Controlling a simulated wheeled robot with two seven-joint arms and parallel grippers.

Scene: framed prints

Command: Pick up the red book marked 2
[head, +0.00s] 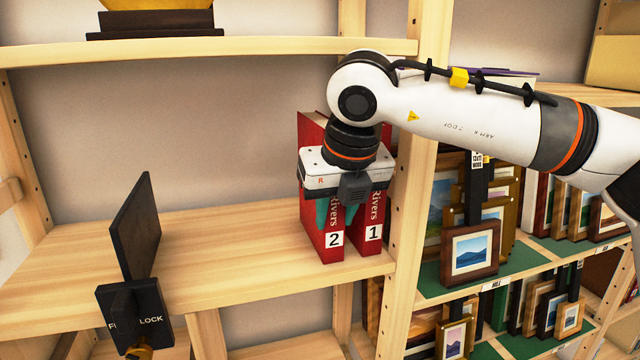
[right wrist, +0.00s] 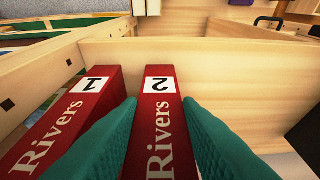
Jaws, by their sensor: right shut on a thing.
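The red book marked 2 (head: 333,248) stands upright on the wooden shelf, with "Rivers" on its spine. In the right wrist view the book (right wrist: 161,118) lies between my two green fingers. My right gripper (head: 337,213) is shut on this book from above, with one finger on each side of the spine; it also shows in the right wrist view (right wrist: 160,104). The red book marked 1 (head: 372,243) stands just to its right, close to the shelf's side post. My left gripper is not in view.
A wooden post (head: 408,200) and framed prints (head: 470,252) are at the right. Another shelf board (head: 250,47) runs above.

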